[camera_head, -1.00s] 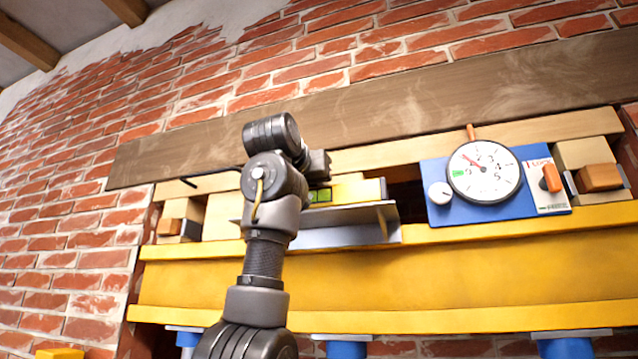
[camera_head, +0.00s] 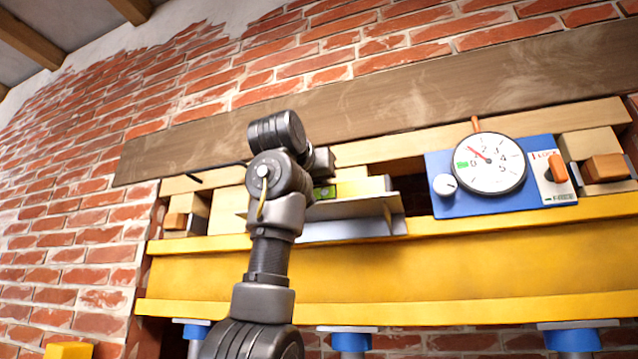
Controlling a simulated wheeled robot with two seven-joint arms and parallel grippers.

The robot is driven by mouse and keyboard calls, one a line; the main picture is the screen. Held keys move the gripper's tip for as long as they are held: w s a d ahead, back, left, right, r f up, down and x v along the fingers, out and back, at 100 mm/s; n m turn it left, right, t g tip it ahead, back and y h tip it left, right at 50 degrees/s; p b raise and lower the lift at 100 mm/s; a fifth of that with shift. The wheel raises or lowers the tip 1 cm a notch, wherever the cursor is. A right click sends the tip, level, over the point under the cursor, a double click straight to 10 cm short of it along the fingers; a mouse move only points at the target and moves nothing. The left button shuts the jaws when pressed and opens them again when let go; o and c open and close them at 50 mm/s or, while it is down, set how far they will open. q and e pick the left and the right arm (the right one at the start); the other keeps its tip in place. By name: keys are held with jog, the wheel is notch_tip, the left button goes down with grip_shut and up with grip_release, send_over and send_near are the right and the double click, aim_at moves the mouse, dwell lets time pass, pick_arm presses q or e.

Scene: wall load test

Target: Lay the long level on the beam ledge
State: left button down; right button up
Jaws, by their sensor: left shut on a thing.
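The long level (camera_head: 362,187) is yellow with a green vial near my gripper. Its right end shows just above a thin grey metal ledge (camera_head: 372,208) on the front of the yellow beam (camera_head: 420,264). Whether the level touches the ledge I cannot tell. My left gripper (camera_head: 322,178) is shut on the level. My own arm hides the level's left part and most of the fingers. My right gripper is not in view.
A blue panel (camera_head: 437,203) with a round dial (camera_head: 488,163) and an orange-handled lock switch stands to the right on the beam. A long brown plank (camera_head: 400,103) crosses above. Wooden blocks flank both sides. Blue posts (camera_head: 349,342) stand below the beam.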

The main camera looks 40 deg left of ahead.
pick_arm(q)
jog(key=shift+f, duration=0.2)
jog(key=c, duration=1.2)
grip_release()
jog(key=shift+o, duration=0.2)
jog(key=shift+s, duration=0.1)
jog(key=shift+s+d+f+b, duration=0.15)
jog(key=shift+s+d+b, duration=0.05)
jog(key=shift+s+b, duration=0.4)
jog(key=b+v, duration=0.4)
jog(key=v, duration=0.5)
jog(key=shift+s, duration=0.25)
jog(key=shift+d, duration=0.15)
